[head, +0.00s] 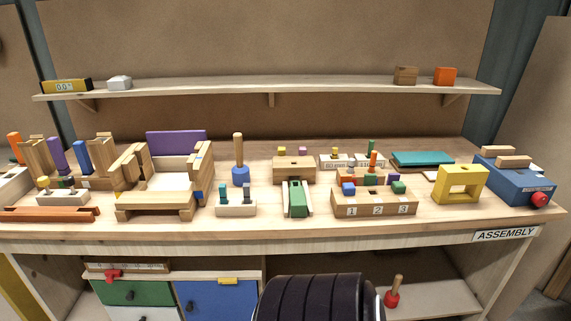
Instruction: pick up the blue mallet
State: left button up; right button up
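The blue mallet (239,174) stands upright on the workbench, left of the middle, in the head view. Its blue head rests on the bench and its wooden handle points up. Nothing covers it. Neither of my grippers shows in this view. A large black ribbed part, cut off by the bottom edge, shows in front of the bench; I cannot tell a gripper in it.
The workbench (300,230) is crowded. A wooden frame with a purple board (177,143) stands left of the mallet. A white block with pegs (236,208) stands in front of it. A wooden block with a green ramp (296,200) stands to its right. A shelf (271,88) runs above.

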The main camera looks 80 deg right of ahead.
aim_at(240, 172)
jog(key=z, duration=2.15)
